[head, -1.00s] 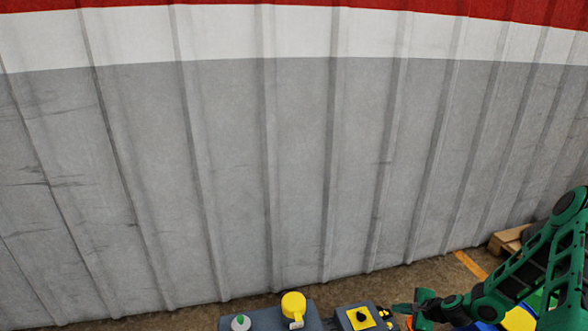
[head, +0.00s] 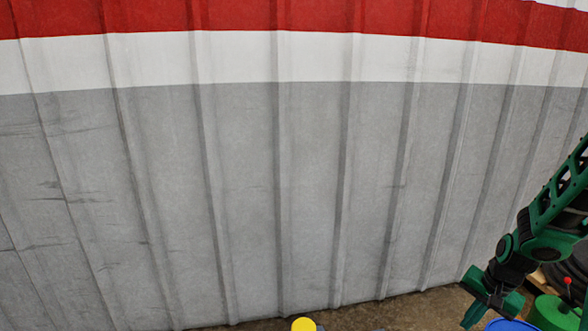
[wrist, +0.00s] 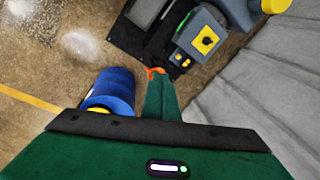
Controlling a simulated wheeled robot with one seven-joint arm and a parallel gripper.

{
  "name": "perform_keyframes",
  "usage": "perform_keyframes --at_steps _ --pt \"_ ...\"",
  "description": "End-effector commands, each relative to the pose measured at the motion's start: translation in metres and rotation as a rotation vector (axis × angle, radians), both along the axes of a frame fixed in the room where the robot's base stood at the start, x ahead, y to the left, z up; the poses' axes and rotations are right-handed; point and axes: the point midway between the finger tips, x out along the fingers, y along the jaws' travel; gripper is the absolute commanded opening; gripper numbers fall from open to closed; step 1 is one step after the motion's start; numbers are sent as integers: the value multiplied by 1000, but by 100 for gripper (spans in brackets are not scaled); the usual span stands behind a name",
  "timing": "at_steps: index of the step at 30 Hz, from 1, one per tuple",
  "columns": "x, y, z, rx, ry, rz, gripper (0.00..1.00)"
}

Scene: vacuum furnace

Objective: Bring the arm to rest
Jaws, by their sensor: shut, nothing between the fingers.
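My green arm enters at the right edge of the head view, bent down to my gripper (head: 484,306) at the lower right. In the wrist view my gripper (wrist: 160,84) shows as narrow green fingers close together, with nothing held between them. The fingers are over the floor, beside a blue cylinder (wrist: 113,90) on the left. A small orange piece (wrist: 155,71) shows at the fingertips; I cannot tell what it is.
A control box with a yellow panel and black knob (wrist: 206,41) lies beyond the fingertips. A yellow knob (head: 303,325) shows at the head view's bottom edge. A green rounded object (head: 556,314) is right of my gripper. A ribbed grey wall (head: 250,190) fills the background.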

Motion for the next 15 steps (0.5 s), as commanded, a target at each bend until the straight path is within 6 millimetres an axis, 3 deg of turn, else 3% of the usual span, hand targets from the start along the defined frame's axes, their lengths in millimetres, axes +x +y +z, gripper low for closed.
perform_keyframes --at_steps 1,6,15 --pt "-8 0 17 -24 5 24 0" --pt "-44 1 62 -81 48 93 0" --pt "-117 12 131 -133 109 191 0"
